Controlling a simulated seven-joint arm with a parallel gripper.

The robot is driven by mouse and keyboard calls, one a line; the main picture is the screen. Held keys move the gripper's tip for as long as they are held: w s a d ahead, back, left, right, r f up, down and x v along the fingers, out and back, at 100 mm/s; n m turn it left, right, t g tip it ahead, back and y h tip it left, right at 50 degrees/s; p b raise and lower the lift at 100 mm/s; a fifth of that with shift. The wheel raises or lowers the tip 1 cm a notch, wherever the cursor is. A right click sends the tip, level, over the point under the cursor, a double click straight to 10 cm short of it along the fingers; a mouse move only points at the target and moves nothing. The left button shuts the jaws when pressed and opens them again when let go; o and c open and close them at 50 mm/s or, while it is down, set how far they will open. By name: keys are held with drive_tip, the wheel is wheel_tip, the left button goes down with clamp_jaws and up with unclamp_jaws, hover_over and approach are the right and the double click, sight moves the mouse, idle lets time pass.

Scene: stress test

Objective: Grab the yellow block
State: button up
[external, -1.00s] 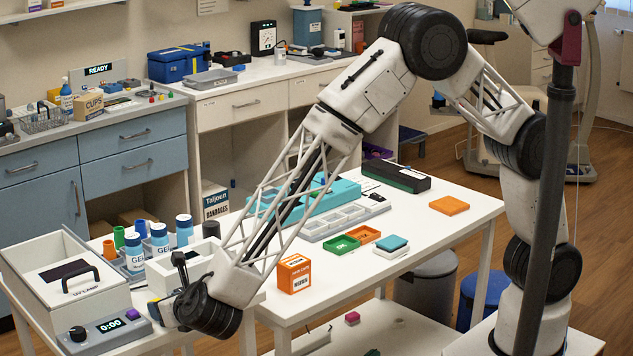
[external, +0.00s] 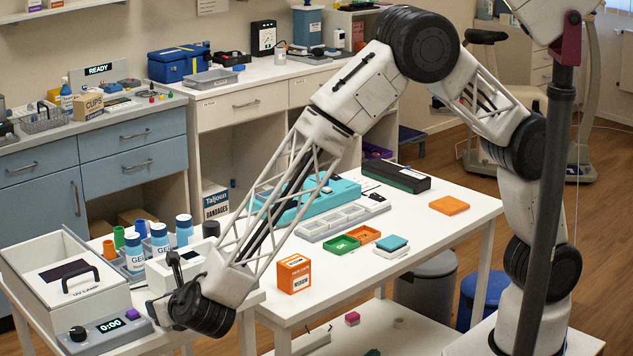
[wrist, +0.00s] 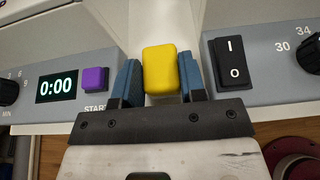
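The yellow block (wrist: 160,70) is at the upper middle of the wrist view, between the two blue fingers of my gripper (wrist: 160,88). The fingers flank it closely on its left and right sides. I cannot tell whether both press on it or a slim gap is left. In the external view my gripper's dark wrist end (external: 200,307) is low over the front left table, beside the grey control panels. The fingers and the yellow block are not clearly visible there.
In the wrist view, a display panel (wrist: 57,87) with a purple button (wrist: 95,79) lies left, and a black rocker switch (wrist: 232,62) right. The external view shows a lidded white box (external: 70,270), gel bottles (external: 159,240) and an orange box (external: 293,274) nearby.

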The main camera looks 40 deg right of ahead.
drive_tip(key=shift+c, duration=0.8)
wheel_tip(320, 180, up, 10)
